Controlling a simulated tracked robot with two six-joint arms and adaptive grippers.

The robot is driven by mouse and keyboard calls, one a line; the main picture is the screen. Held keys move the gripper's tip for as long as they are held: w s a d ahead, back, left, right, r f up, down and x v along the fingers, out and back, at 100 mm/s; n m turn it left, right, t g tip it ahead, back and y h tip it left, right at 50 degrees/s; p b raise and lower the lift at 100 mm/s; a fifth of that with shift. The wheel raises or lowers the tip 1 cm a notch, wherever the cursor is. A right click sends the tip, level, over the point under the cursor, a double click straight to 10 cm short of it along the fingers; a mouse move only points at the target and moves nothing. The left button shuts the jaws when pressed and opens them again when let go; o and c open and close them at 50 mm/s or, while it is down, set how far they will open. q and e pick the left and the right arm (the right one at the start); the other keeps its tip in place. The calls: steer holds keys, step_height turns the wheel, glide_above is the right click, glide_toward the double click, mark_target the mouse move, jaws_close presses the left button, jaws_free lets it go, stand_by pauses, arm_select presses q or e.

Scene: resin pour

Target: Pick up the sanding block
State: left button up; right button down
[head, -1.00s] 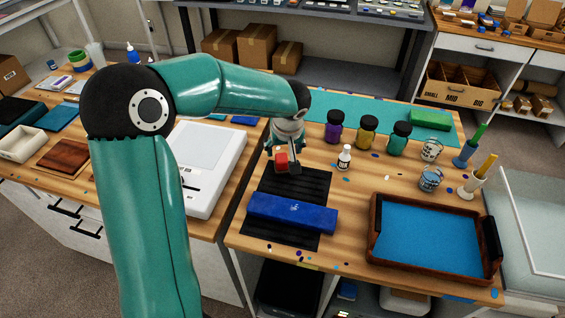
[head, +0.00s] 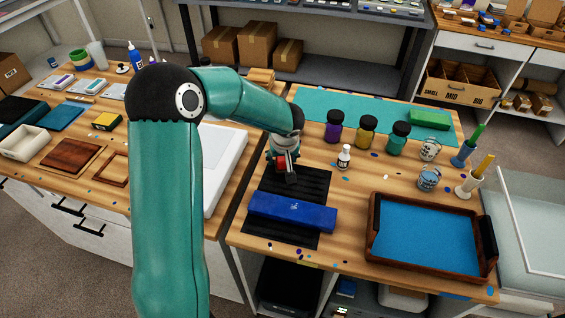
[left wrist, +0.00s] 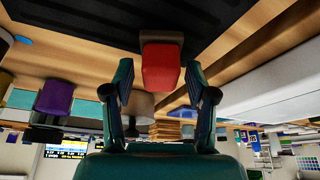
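A small red block with a grey-brown part (left wrist: 161,68), which I take for the sanding block, shows in the left wrist view at the edge of a black ribbed mat. In the head view only a bit of its red side (head: 281,162) shows, the rest covered by my left gripper (head: 285,174). In the left wrist view the fingers of my left gripper (left wrist: 159,76) are spread, one on each side of the red block, with a visible gap on both sides. My right gripper is not in view.
A blue bar (head: 292,211) lies across the black mat (head: 309,183), close in front of my gripper. A small white bottle (head: 344,157) and several dark-lidded jars (head: 334,127) stand to the right. A brown tray (head: 374,258) with a blue base is at front right.

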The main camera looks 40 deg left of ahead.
arm_select(q)
jaws_close()
steer(key=shift+r, duration=0.1)
step_height(320, 180, up, 20)
stand_by(0.6)
